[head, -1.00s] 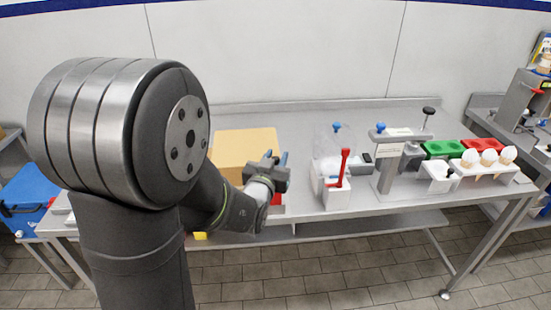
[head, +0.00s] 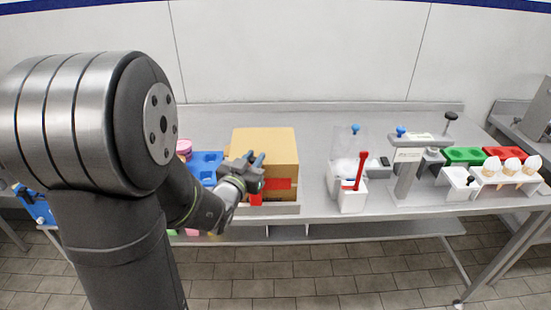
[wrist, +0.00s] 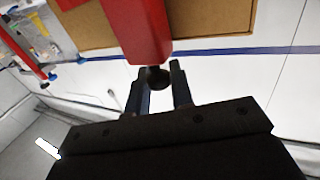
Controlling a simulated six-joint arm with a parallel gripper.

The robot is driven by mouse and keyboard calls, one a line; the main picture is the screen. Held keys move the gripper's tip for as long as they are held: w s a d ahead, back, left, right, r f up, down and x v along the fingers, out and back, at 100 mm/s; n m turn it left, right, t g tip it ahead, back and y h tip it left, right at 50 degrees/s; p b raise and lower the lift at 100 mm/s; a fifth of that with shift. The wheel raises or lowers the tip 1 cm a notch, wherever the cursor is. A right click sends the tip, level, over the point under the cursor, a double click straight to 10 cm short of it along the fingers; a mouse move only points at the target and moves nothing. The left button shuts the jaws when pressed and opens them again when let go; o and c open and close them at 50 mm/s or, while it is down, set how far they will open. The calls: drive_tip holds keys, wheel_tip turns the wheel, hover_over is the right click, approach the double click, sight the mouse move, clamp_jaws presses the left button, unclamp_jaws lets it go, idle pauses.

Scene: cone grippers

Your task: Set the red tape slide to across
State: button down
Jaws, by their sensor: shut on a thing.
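The red tape slide (head: 278,184) shows as a red patch low on the front of a cardboard box (head: 265,143). Another red part (head: 256,199) shows just below my gripper. In the wrist view the red slide (wrist: 135,25) ends in a dark round knob (wrist: 155,77). My gripper (head: 253,160) is at the box's front left; in the wrist view its fingertips (wrist: 160,80) are shut on the knob, one on each side. My gripper and wrist hide part of the box front and slide in the head view.
The box stands on a grey holder (head: 285,209) at the bench's front edge. A white container with a red handle (head: 361,170) stands to the right, beyond a gap. Farther right are a metal press (head: 408,175) and a cone rack (head: 505,182). A blue tray (head: 206,165) is left of the box.

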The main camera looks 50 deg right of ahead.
drive_tip(key=shift+w+a, duration=2.1)
drive_tip(key=shift+w, duration=0.05)
drive_tip(key=c, duration=1.3)
unclamp_jaws()
drive_tip(key=shift+w+a, duration=0.1)
drive_tip(key=v, duration=1.7)
drive_tip(key=shift+a, duration=0.15)
drive_tip(key=x, duration=1.7)
drive_tip(key=shift+d, duration=0.2)
